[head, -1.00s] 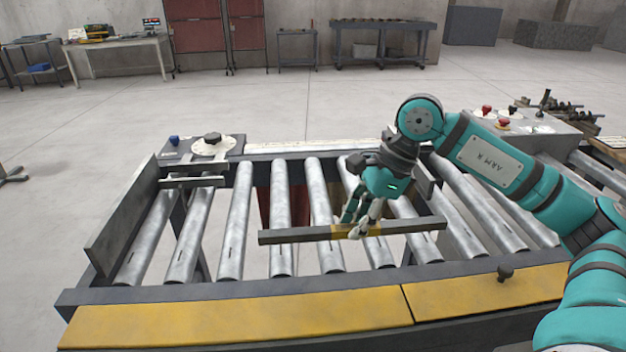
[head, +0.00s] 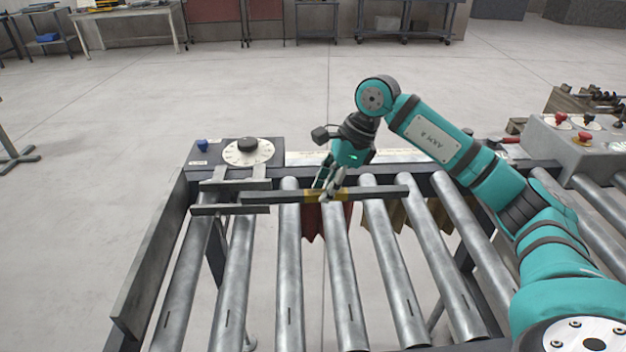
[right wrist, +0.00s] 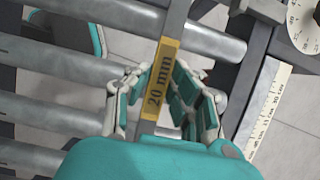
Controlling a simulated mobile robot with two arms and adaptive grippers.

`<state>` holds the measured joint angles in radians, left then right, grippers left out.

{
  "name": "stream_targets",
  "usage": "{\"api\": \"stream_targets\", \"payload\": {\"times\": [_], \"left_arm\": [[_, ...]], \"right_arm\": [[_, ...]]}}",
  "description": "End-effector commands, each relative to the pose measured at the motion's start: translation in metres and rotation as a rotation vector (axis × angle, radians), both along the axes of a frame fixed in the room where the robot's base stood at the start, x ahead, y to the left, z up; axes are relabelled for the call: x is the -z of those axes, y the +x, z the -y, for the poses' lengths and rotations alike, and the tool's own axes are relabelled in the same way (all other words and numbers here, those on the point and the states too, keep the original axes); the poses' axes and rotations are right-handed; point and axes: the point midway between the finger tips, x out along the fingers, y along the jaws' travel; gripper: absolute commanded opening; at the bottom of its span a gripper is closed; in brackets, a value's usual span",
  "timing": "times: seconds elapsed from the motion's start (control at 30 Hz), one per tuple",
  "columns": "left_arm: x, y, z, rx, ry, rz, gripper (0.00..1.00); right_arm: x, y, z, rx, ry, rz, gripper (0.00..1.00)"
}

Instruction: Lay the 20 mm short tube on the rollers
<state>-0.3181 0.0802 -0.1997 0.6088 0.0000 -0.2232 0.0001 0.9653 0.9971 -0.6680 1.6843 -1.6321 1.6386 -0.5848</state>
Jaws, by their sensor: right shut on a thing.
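The 20 mm short tube (head: 378,192) is a dark grey square bar with a yellow label. It lies crosswise over the far part of the steel rollers (head: 290,270). My right gripper (head: 327,196) is shut on it at the label, and the right wrist view shows the "20 mm" label (right wrist: 160,85) between the fingers (right wrist: 160,100). The tube's left end is close to the grey bars of the positioner (head: 230,209); I cannot tell whether they touch, or whether the tube rests on the rollers or hangs just above. My left gripper is not in view.
A white dial (head: 248,152) with a black knob and a blue button stand at the far left corner. A pale scale strip (right wrist: 268,110) runs along the far rail. A tall side plate (head: 150,265) bounds the left. A control box (head: 575,145) stands right. The near rollers are bare.

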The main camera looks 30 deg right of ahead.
Motion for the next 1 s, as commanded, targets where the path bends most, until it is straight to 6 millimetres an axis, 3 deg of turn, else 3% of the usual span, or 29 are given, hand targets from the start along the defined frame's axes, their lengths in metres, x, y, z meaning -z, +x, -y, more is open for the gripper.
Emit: {"api": "stream_targets", "payload": {"times": [0.1, 0.3, 0.47, 0.7, 0.87, 0.9, 1.0], "left_arm": [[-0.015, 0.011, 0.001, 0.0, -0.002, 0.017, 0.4], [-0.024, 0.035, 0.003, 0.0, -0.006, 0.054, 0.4], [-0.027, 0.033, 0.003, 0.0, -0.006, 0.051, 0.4], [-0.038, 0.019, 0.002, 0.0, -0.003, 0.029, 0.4], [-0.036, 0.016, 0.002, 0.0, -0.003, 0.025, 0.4], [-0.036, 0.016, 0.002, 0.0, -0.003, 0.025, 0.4], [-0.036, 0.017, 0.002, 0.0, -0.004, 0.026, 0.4]], "right_arm": [[-0.003, 0.03, -0.011, 0.0, 0.005, 0.0, 0.0], [0.003, 0.057, -0.018, 0.0, 0.002, 0.001, 0.0], [0.011, 0.06, -0.018, 0.001, -0.001, -0.002, 0.0], [0.039, 0.06, -0.018, 0.001, 0.0, 0.0, 0.0], [0.041, 0.06, -0.018, 0.001, 0.0, 0.002, 0.0], [0.042, 0.06, -0.018, 0.0, -0.001, 0.0, 0.22], [0.042, 0.06, -0.018, 0.0, -0.001, 0.0, 0.35]]}}
